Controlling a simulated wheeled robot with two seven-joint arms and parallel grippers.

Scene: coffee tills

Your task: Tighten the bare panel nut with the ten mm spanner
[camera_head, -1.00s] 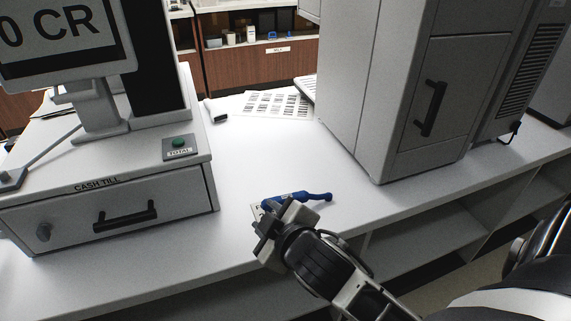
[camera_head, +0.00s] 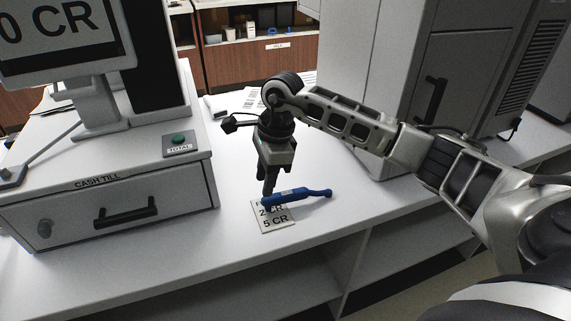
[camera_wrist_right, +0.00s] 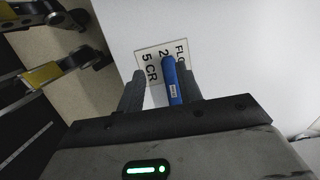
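A blue tool (camera_head: 296,196) with a small pale label lies on the white counter, its thick end over a price card. It narrows to a rounded knob at the right. I cannot read the label or tell whether it is the ten mm spanner. My right gripper (camera_head: 268,190) points down at its thick end. In the right wrist view, the gripper (camera_wrist_right: 160,80) has its fingers apart, with the blue tool (camera_wrist_right: 173,82) between them, nearer the right finger. I cannot tell whether it touches. I cannot make out a panel nut. My left gripper is out of view.
The price card (camera_head: 272,221) lies flat near the counter's front edge. The cash till (camera_head: 130,190) stands at the left, with a green button (camera_head: 179,139) on top. A big grey machine (camera_head: 400,50) stands at the right behind my arm. The counter (camera_head: 230,235) is bare around the card.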

